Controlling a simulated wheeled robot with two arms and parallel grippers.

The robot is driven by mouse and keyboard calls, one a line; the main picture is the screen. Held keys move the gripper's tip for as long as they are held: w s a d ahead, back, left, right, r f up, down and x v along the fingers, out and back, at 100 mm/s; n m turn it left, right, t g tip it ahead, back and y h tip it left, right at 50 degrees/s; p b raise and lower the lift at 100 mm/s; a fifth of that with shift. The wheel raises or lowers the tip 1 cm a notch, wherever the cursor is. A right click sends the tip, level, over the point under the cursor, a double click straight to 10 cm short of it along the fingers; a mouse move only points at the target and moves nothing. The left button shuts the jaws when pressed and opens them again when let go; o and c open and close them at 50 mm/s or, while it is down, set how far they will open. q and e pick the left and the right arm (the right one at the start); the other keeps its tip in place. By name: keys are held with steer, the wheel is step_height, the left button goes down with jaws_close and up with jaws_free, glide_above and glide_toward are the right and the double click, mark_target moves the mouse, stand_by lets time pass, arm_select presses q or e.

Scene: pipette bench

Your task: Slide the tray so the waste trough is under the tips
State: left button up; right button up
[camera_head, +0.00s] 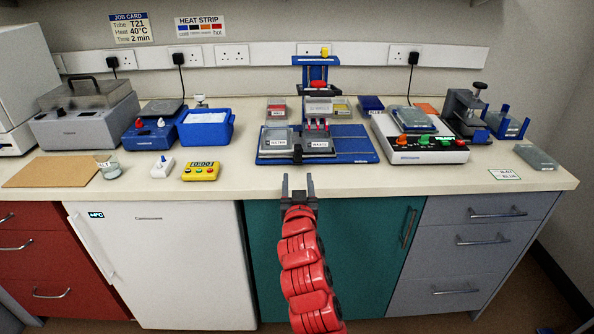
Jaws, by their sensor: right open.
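A blue stand (317,70) with a red part and a yellow knob rises at the back of a blue base (357,143). On the base is a grey tray with two sections, a trough labelled WATER (278,142) on the left and a waste trough (320,146) on the right. Small red-topped parts (317,126) show at the waste trough's back, below the stand. The tips are too small to make out, so I cannot tell which trough is under them. My right gripper (299,184) is open and empty at the bench's front edge, in front of the tray. My left gripper is out of view.
A blue tub (205,127) and a yellow timer (201,171) stand to the left. A white device with coloured knobs (420,140) stands close to the right of the base. The bench top (400,178) in front of the base is clear.

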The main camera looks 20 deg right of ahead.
steer(key=v, duration=0.5)
stand_by(0.3)
